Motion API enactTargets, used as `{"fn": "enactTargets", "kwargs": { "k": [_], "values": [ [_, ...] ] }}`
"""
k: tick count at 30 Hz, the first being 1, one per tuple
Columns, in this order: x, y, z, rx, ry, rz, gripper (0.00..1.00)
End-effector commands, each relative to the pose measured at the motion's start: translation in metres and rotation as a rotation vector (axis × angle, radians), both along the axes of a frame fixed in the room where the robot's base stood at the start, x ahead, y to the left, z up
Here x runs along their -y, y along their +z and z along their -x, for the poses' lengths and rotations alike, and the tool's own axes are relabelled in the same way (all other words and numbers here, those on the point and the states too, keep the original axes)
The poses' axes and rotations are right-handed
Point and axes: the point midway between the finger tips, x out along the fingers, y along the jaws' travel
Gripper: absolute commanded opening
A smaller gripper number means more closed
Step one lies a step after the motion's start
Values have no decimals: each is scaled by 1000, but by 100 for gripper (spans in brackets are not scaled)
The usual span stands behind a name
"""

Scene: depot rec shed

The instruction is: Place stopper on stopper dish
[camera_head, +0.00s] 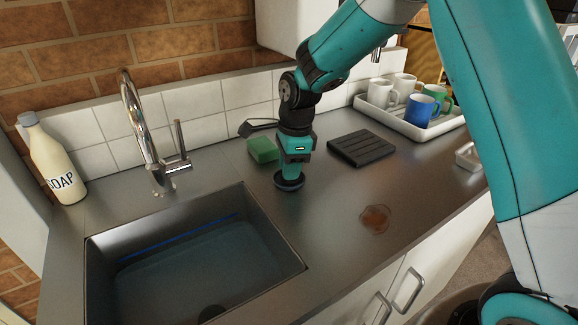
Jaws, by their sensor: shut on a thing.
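My gripper (291,165) points down over the steel counter, just right of the sink's back right corner. It is shut on the stopper (289,182), a dark round disc at its lower end. I cannot tell whether the disc touches the counter. A small pale dish (465,158) stands at the right end of the counter, partly hidden by my arm; it may be the stopper dish. It is well to the right of my gripper.
The sink (180,250) has a dark drain. A green sponge (262,150) lies behind my gripper. A dark ribbed mat (345,155), a white tray (372,113) with several mugs, and a brown stain (375,219) lie right. A soap bottle (52,165) stands left.

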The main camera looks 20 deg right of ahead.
Motion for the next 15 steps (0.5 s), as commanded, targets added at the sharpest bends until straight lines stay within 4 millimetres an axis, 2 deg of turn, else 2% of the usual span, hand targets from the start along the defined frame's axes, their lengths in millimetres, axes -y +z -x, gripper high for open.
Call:
{"fn": "enactTargets", "kwargs": {
  "k": [11,12,15],
  "values": [
    [0,-5,0,-1,1,0,2],
    [0,-4,0,0,1,0,33],
    [0,-4,0,0,1,0,52]
  ]
}}
